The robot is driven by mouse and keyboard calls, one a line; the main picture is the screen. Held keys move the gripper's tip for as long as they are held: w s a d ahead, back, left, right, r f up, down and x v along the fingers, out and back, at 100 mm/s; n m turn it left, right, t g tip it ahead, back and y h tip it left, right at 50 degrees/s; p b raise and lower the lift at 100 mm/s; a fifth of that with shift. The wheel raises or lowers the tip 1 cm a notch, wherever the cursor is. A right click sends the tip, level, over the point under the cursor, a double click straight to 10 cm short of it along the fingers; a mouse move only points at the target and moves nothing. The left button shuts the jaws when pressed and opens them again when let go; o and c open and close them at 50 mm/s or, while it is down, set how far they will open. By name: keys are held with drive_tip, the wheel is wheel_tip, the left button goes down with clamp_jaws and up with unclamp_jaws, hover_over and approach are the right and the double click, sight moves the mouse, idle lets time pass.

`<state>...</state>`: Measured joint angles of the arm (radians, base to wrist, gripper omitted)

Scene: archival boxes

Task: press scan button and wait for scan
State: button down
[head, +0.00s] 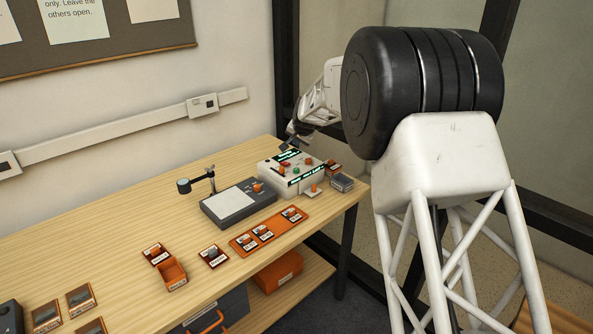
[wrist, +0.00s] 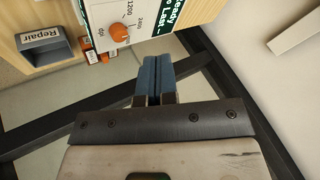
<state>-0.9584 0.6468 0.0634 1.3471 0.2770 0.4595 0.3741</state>
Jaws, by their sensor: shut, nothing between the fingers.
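A pale control box (head: 277,180) stands at the far right end of the bench. Its top carries small red and green buttons, orange knobs and dark displays with green text; I cannot read which button is for scanning. My gripper (head: 287,147) is just above the back left of the box. Its blue fingers (wrist: 155,78) are together and empty; contact with the box cannot be told.
A dark scanner bed (head: 239,205) with a post-mounted head (head: 184,186) stands left of the box. An orange tray (head: 270,231) with labelled items lies in front. A grey "Repair" tray (wrist: 45,44) is beside the box. A wall (head: 230,60) is behind.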

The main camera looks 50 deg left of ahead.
drive_tip(key=shift+f, duration=4.1)
drive_tip(key=shift+f, duration=0.85)
drive_tip(key=shift+r, duration=0.1)
idle(0.4)
drive_tip(key=shift+r, duration=0.75)
drive_tip(key=shift+r, duration=0.2)
drive_tip(key=shift+r, duration=2.3)
